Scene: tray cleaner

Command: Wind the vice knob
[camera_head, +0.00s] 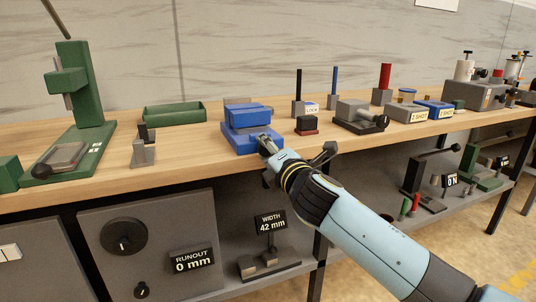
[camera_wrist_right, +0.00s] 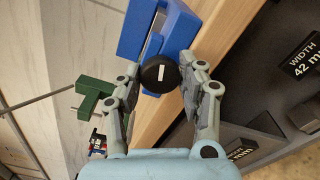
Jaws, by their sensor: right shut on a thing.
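The blue vice (camera_head: 249,117) stands at the front edge of the wooden bench, and its blue body (camera_wrist_right: 158,32) also shows in the right wrist view. Its round black knob (camera_wrist_right: 158,74), with a white mark on its face, sits between the fingers of my right gripper (camera_wrist_right: 157,84), which is shut on it. In the head view my right gripper (camera_head: 268,150) reaches the vice's front, and its fingers and wrist hide the knob. My left gripper is in neither view.
A grey vice-like block (camera_head: 358,116) and a small black and red block (camera_head: 307,125) stand to the right. A green press (camera_head: 78,100) and green tray (camera_head: 174,113) stand left. A "WIDTH 42 mm" sign (camera_head: 271,222) is on the shelf below.

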